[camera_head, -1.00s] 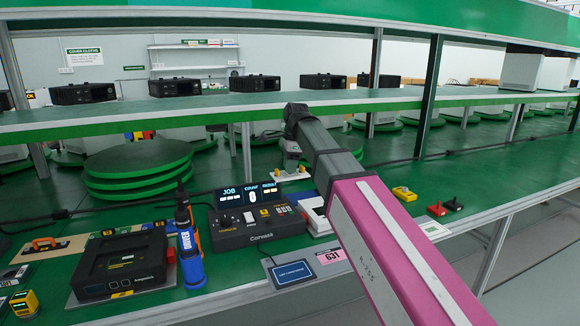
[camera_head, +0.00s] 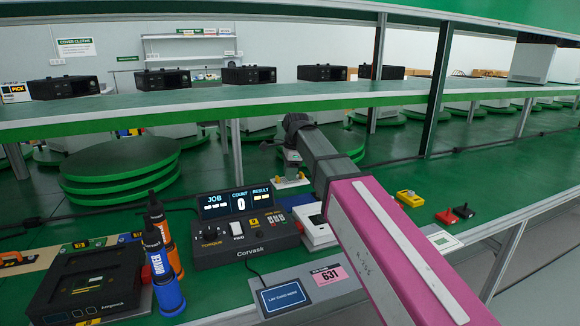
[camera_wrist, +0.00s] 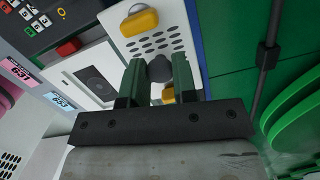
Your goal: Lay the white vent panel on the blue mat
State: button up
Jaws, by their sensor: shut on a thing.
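The white vent panel (camera_wrist: 183,47) is a perforated plate with yellow parts and a grey knob. My gripper (camera_wrist: 158,72) is shut on it, with its green fingers on either side of the grey knob. In the head view my gripper (camera_head: 291,160) and the white panel (camera_head: 291,183) are behind the console, with the panel below the fingers. Its height above the bench is unclear. The blue mat (camera_head: 283,298), a small dark-blue rectangle with a white outline and lettering, lies at the bench's front edge, nearer the camera than the panel. It looks empty.
The Corvask console (camera_head: 246,230) stands left of my arm, behind the mat. A white box (camera_head: 312,228) sits beside it. A yellow item (camera_head: 411,198) lies right. A shelf (camera_head: 200,101) spans above.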

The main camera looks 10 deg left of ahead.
jog(key=shift+w+f, duration=0.1)
jog(key=shift+f, duration=0.4)
jog(key=shift+f, duration=3.5)
jog(key=shift+f, duration=0.6)
jog(key=o, duration=1.4)
jog(key=shift+r, duration=3.7)
